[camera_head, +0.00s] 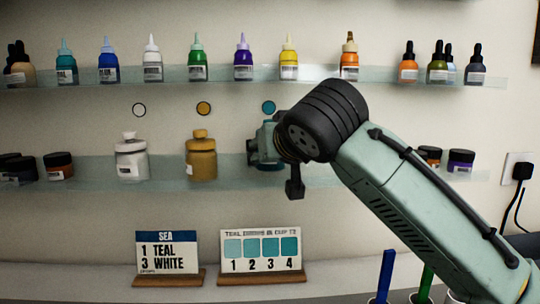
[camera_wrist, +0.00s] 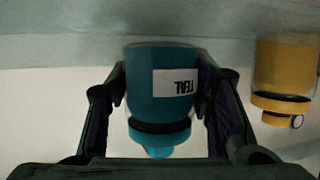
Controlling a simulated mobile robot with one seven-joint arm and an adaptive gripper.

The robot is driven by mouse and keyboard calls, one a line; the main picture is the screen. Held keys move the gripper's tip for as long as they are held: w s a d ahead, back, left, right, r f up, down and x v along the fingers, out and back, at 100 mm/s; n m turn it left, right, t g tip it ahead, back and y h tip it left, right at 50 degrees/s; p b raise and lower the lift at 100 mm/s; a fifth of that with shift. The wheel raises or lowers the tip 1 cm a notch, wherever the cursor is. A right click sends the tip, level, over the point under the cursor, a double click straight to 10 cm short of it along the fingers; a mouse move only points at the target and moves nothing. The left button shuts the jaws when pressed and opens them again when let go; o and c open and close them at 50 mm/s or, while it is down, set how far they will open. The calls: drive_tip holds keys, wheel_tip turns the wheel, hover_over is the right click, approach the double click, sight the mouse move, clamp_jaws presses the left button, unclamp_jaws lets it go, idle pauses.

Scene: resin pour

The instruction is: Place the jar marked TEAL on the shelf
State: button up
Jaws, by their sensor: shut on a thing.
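The teal jar (camera_wrist: 160,85), with a white label reading TEAL, fills the middle of the wrist view and appears upside down there. My gripper (camera_wrist: 162,88) has one finger on each side of it and is shut on it. The jar's base is at the edge of the glass shelf (camera_wrist: 60,22); I cannot tell if it rests on it. In the head view my arm covers most of the gripper and jar, in front of the lower shelf (camera_head: 95,171), below a teal dot (camera_head: 268,107) on the wall.
A yellow jar (camera_head: 201,158) stands beside my gripper's place, and a white jar (camera_head: 131,158) stands further left. The yellow jar also shows in the wrist view (camera_wrist: 285,70). Small dark-lidded jars (camera_head: 59,166) occupy the shelf's ends. Bottles line the upper shelf (camera_head: 120,75). Cards (camera_head: 166,255) stand below.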

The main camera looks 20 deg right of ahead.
drive_tip(key=shift+f, duration=0.55)
drive_tip(key=shift+f, duration=0.1)
drive_tip(key=shift+f, duration=0.15)
drive_tip(key=o, duration=1.4)
drive_tip(key=shift+o, duration=0.2)
drive_tip(key=shift+r, duration=0.3)
drive_tip(key=shift+s, duration=0.4)
drive_tip(key=b+v, duration=0.1)
drive_tip(key=v, duration=1)
drive_tip(key=shift+b, duration=0.4)
